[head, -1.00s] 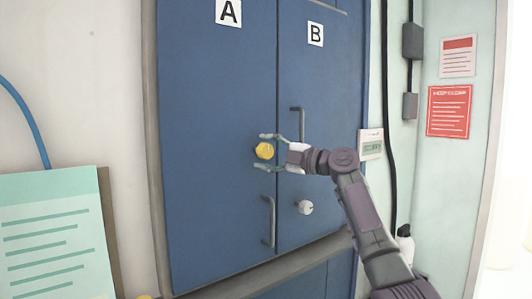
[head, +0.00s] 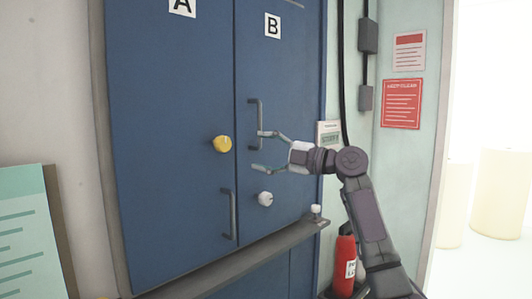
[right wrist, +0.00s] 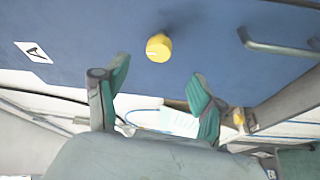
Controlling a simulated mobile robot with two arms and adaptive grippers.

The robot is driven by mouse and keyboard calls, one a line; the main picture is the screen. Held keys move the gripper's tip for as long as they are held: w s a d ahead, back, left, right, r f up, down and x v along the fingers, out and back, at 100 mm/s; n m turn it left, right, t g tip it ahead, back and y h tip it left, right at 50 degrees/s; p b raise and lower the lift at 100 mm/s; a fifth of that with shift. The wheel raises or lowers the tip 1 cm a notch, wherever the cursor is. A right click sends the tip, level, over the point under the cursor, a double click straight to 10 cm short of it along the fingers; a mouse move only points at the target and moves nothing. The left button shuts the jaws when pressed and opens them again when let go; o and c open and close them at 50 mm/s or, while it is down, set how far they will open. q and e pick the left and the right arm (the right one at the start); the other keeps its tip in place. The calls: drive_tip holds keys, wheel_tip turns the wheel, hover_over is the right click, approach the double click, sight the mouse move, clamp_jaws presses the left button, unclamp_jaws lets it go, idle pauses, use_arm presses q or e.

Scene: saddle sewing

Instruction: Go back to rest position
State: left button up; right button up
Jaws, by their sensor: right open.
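My right gripper (head: 262,151) is open and empty in front of the blue cabinet, with its fingers pointing left. It is apart from the yellow knob (head: 222,144) on door A (head: 170,190), a short way to the right of it. In the right wrist view the open fingers (right wrist: 155,98) show with the yellow knob (right wrist: 159,47) beyond them and nothing between them. Door B (head: 280,90) carries a white knob (head: 265,198) below the gripper. Both doors look shut. My left gripper is not in view.
Grey bar handles stand on door A (head: 229,214) and door B (head: 254,125). A ledge (head: 240,258) runs below the doors. A red extinguisher (head: 344,265) stands behind my right arm. A green board (head: 30,235) is at the lower left.

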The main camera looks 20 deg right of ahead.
drive_tip(key=shift+s+d, duration=0.25)
idle(0.3)
